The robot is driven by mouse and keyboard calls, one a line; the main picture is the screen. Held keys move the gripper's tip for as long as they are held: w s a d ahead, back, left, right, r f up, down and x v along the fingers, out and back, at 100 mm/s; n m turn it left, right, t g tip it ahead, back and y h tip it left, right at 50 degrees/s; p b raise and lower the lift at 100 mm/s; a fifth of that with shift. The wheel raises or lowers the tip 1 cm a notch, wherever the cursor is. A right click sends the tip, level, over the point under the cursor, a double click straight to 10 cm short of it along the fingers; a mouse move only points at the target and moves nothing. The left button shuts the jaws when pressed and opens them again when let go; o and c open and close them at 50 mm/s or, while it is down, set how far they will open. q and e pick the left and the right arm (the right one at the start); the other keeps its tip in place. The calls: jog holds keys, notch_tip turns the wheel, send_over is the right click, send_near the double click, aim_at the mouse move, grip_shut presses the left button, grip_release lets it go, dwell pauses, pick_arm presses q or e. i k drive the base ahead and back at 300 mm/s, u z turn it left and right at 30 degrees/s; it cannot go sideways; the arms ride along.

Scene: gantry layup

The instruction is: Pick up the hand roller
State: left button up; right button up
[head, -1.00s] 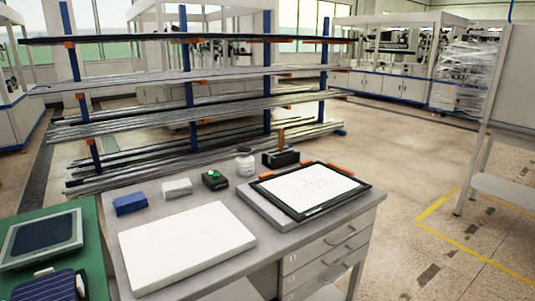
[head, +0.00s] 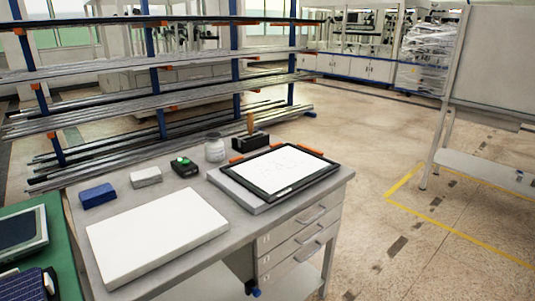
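A brown upright handle (head: 250,123) stands in a black block-like holder (head: 250,142) at the back of the grey workbench (head: 215,262). It looks like the hand roller's handle; the roller part itself cannot be made out. Neither of my grippers shows in the head view.
The bench also holds a framed white sheet (head: 287,168) on a grey slab, a white slab (head: 158,235), a jar (head: 215,148), a black device with a green top (head: 184,167), a grey block (head: 146,177) and a blue block (head: 98,195). A long-stock rack (head: 150,94) stands behind.

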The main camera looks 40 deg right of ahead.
aim_at(250, 119)
jog(key=k, duration=0.5)
jog(key=z, duration=2.1)
jog(key=i, duration=6.8)
jog(key=u, duration=4.5)
